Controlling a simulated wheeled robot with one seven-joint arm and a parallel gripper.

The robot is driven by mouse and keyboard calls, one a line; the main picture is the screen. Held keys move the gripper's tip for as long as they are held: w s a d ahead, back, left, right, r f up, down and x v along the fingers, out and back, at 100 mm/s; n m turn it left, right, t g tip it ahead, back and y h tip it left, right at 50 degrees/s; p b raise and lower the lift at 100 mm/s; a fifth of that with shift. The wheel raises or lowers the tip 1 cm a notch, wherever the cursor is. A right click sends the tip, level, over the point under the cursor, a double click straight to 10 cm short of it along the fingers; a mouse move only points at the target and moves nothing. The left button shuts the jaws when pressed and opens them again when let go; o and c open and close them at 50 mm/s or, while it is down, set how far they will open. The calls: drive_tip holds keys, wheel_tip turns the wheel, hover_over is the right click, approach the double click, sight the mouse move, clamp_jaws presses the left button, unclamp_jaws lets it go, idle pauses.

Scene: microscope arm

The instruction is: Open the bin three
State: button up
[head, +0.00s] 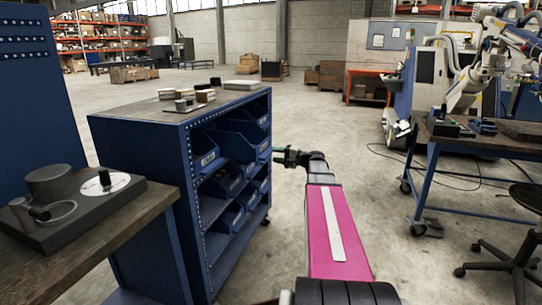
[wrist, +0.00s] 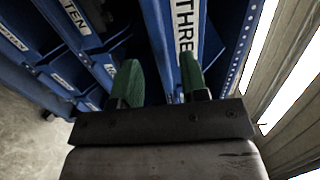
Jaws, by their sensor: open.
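Bin three is a blue bin with a white label reading THREE (wrist: 186,28) in the wrist view. It is in the row beside the perforated cabinet edge. In the head view it appears to be among the upper blue bins (head: 243,143), but the labels there are too small to read surely. My gripper (wrist: 160,82) is open, with its two green fingertips apart in front of bin three. One fingertip overlaps the label's end. Whether they touch the bin I cannot tell. In the head view my gripper (head: 282,156) is at the cabinet's open front, on its right.
The blue cabinet (head: 150,150) holds several bins in rows; small boxes (head: 190,97) stand on top. A bin labelled TEN (wrist: 76,17) is left of bin three in the wrist view. A workbench (head: 75,240) is at near left.

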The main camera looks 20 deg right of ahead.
drive_tip(key=v, duration=0.7)
idle(0.3)
drive_tip(key=s+a+f+n+g+h, duration=0.1)
drive_tip(key=s+a+f+g+h, duration=0.25)
drive_tip(key=a+f, duration=0.45)
drive_tip(key=s+a+f+n+g+h, duration=0.2)
drive_tip(key=s+a+f+g, duration=0.25)
drive_tip(key=a+f, duration=0.45)
drive_tip(key=s+a+f+n+g+h, duration=0.2)
drive_tip(key=s+a+f+n+h, duration=0.2)
drive_tip(key=s+f+h, duration=0.5)
drive_tip(key=s, duration=0.4)
drive_tip(key=shift+s+f+g, duration=0.3)
drive_tip(key=shift+s+f, duration=0.1)
